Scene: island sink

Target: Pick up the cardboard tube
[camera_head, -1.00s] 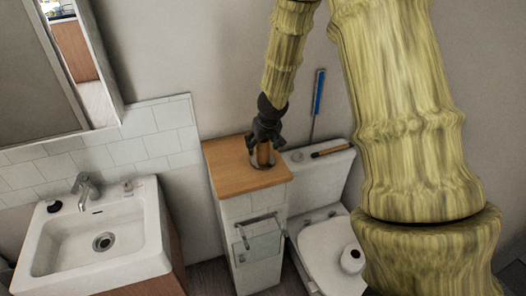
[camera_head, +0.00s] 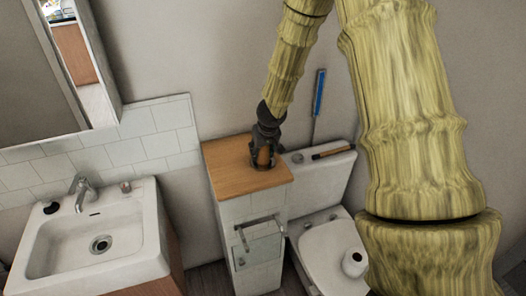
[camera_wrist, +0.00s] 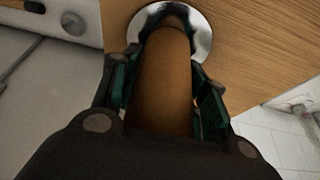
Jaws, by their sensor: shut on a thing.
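The cardboard tube (camera_head: 263,157) is brown and stands upright over the wooden top of the narrow tiled cabinet. It also shows in the wrist view (camera_wrist: 165,85), with its far end over a round shiny metal plate (camera_wrist: 200,38). My gripper (camera_head: 264,150) comes down from above and is shut on the tube, with one finger on each side of it. In the wrist view the fingers (camera_wrist: 162,100) press along the tube's sides. Whether the tube's lower end touches the plate is hard to tell.
The wooden cabinet top (camera_head: 225,165) is otherwise clear. To its right is the toilet (camera_head: 325,240) with a paper roll (camera_head: 354,264) on its lid and a brown stick-like item (camera_head: 333,152) on the tank. A blue-handled brush (camera_head: 318,95) stands behind. A sink (camera_head: 70,245) is left.

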